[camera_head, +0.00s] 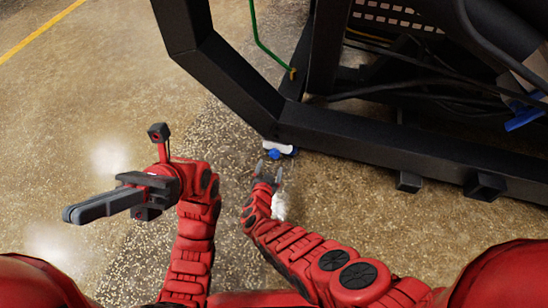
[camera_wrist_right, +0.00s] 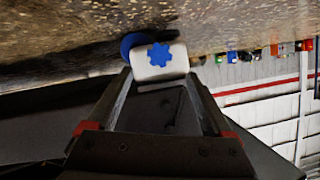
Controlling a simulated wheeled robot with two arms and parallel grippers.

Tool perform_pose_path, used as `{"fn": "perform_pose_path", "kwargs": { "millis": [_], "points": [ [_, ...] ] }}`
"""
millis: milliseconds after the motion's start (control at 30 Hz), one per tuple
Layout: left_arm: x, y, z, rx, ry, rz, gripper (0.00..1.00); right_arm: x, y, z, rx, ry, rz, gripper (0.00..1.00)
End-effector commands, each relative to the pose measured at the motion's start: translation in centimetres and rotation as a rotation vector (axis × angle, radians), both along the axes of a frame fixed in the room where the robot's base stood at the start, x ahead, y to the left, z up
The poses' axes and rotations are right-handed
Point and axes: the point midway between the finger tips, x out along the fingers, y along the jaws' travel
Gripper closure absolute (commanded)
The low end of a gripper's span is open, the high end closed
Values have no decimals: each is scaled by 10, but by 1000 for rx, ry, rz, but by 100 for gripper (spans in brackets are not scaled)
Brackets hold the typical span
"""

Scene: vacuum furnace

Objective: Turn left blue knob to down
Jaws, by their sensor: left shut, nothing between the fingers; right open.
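A blue star-shaped knob (camera_head: 274,154) sits on a small white block (camera_head: 286,149) below the black frame's lower corner. In the right wrist view the knob (camera_wrist_right: 160,56) shows face-on at the centre of the white block (camera_wrist_right: 145,72), with a round blue part (camera_wrist_right: 131,43) behind it. My right gripper (camera_head: 268,170) is open and just short of the knob. Its fingers (camera_wrist_right: 158,76) point at the block, with nothing between them. My left gripper (camera_head: 68,214) is shut and empty, out over the floor to the left. I cannot tell the knob's turn angle.
The black frame (camera_head: 370,137) crosses above and right of my right gripper. A green tube (camera_head: 263,42) runs down to it. Another blue part (camera_head: 523,117) is at the far right among dark cables. The speckled floor (camera_head: 75,120) at left is clear.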

Motion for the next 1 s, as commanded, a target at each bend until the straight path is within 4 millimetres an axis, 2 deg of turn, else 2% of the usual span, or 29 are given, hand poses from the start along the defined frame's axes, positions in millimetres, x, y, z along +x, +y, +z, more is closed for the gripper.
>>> {"fn": "perform_pose_path", "kwargs": {
  "millis": [167,300,500,700,800,1000],
  "points": [
    [-36,25,1,-116,-214,-98,100,10,-2,-5,-1,-3,-1,15],
    [-60,48,-7,-207,-379,-185,100,17,-4,-9,-2,-3,-2,15],
    [-84,76,-27,-318,-586,-305,100,25,-6,-13,-1,-1,-1,15],
    [-94,99,-51,-405,-753,-409,100,32,-7,-16,0,0,0,15],
    [-99,99,-70,-400,-706,-346,100,44,-9,-24,-1,-2,-1,15],
    [-106,95,-93,-385,-585,-190,100,65,-15,-33,-1,-2,-3,15]
  ]
}}
